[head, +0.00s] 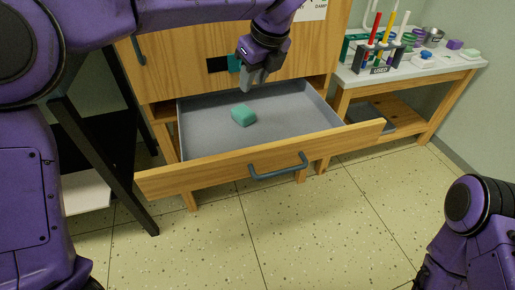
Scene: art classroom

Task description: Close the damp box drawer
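The damp box drawer (215,165) is pulled far out of the wooden damp box cabinet (175,62). It has a wooden front, a dark bar handle (279,167) and a grey inner tray. A teal block (243,116) lies on the tray floor. My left gripper (255,84) hangs above the back part of the drawer, behind the block and apart from it. Its fingers point down; nothing shows between them, but their gap is hard to make out. My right arm shows at the lower right, and its gripper is out of view.
A side table (465,66) on the right carries a rack (378,58) of coloured tools, jars and a small blue-topped item (427,55). A dark-framed stand (117,185) is on the left. The tiled floor (300,235) before the drawer is clear.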

